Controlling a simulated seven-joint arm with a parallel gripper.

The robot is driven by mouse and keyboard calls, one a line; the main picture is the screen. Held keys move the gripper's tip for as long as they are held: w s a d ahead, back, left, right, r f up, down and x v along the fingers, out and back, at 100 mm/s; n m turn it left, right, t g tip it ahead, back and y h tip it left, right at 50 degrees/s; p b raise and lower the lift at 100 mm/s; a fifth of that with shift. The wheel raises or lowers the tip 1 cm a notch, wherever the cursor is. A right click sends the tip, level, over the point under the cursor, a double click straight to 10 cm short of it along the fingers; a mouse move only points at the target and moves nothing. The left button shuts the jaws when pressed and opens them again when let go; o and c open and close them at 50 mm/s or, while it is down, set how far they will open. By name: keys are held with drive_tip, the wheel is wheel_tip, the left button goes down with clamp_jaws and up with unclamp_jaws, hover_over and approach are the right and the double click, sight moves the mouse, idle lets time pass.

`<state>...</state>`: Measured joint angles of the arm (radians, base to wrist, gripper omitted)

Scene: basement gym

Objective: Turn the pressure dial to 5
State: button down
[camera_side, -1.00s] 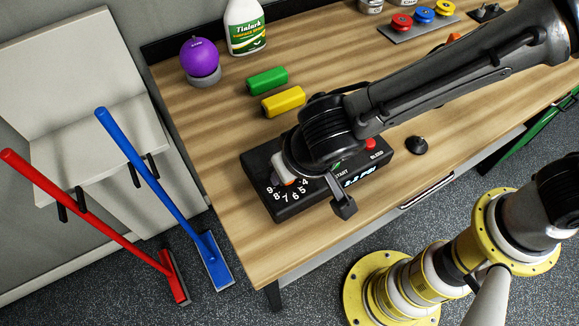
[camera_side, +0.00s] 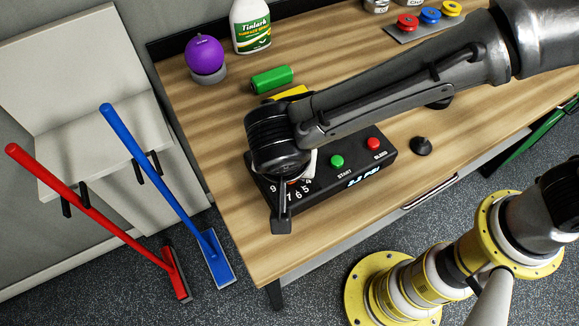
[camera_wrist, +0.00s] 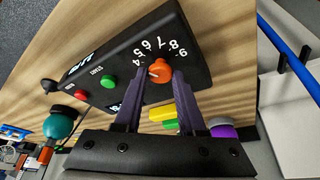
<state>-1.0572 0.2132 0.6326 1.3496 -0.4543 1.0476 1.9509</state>
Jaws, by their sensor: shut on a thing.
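The black pressure box (camera_side: 330,180) lies on the wooden table with a START button, a BLEED button and a blue-lit display (camera_side: 363,176) that seems to read about 3.3 PSI, though small. Its orange dial (camera_wrist: 160,68) shows in the wrist view, ringed by white numerals, 4 to 9 legible. A white mark on the dial seems to point to the low side of 4; the finger hides the numerals there. My gripper (camera_wrist: 159,73) is shut on the dial, one finger on each side. In the side view my wrist covers most of the dial.
A small black knob (camera_side: 421,146) sits right of the box.

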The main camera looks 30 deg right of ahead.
idle(0.4)
drive_tip(key=c, duration=0.5)
unclamp_jaws()
drive_tip(key=w+d+r+v, duration=0.1)
drive_tip(key=w+v, duration=0.1)
drive_tip(key=v, duration=0.9)
drive_tip(key=shift+d+r, duration=0.2)
drive_tip(key=shift+r, duration=0.1)
